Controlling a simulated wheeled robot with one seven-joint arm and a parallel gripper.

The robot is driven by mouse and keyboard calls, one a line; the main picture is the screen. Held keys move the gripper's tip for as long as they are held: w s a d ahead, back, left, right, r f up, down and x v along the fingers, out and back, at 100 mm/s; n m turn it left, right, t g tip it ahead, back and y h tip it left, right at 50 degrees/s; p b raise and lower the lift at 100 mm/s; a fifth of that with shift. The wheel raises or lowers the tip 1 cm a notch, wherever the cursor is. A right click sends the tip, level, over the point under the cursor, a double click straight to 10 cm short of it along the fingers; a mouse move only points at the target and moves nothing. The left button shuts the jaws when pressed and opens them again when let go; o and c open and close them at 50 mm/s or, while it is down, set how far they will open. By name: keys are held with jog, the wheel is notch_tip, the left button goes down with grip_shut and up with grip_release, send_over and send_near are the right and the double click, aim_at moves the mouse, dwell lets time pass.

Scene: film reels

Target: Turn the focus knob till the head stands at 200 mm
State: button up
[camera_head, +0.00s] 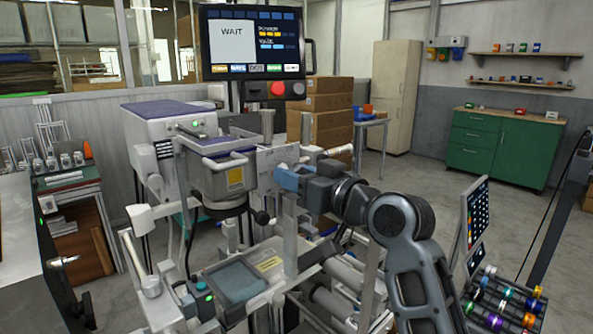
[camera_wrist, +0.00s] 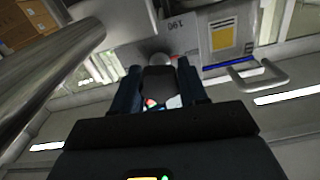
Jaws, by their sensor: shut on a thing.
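The grey head (camera_head: 222,178) with a yellow label rides beside an upright column (camera_head: 291,235) on the bench machine. In the wrist view the head's yellow-labelled side (camera_wrist: 223,37) is at the upper right. A pale scale plate (camera_wrist: 178,28) beside it bears a number that looks like 190, upside down. My gripper (camera_head: 285,180) is at the column, right of the head. In the wrist view my gripper (camera_wrist: 158,82) has its two dark fingers on either side of the dark focus knob (camera_wrist: 158,88), shut on it. The knob is hidden in the head view.
A monitor (camera_head: 252,42) above reads WAIT, with a red button (camera_head: 278,89) below it. A flat tray-like stage (camera_head: 235,278) lies under the head. A thick metal post (camera_wrist: 45,75) crosses the wrist view's left. Bottles (camera_head: 505,300) and a tilted panel (camera_head: 478,222) stand at right.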

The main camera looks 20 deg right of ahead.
jog(key=shift+f+m, duration=0.2)
jog(key=shift+m, duration=0.3)
jog(key=o, duration=1.1)
jog(key=shift+c, duration=0.2)
jog(key=shift+r, duration=0.1)
jog(key=b+v, duration=0.1)
jog(key=v, duration=0.7)
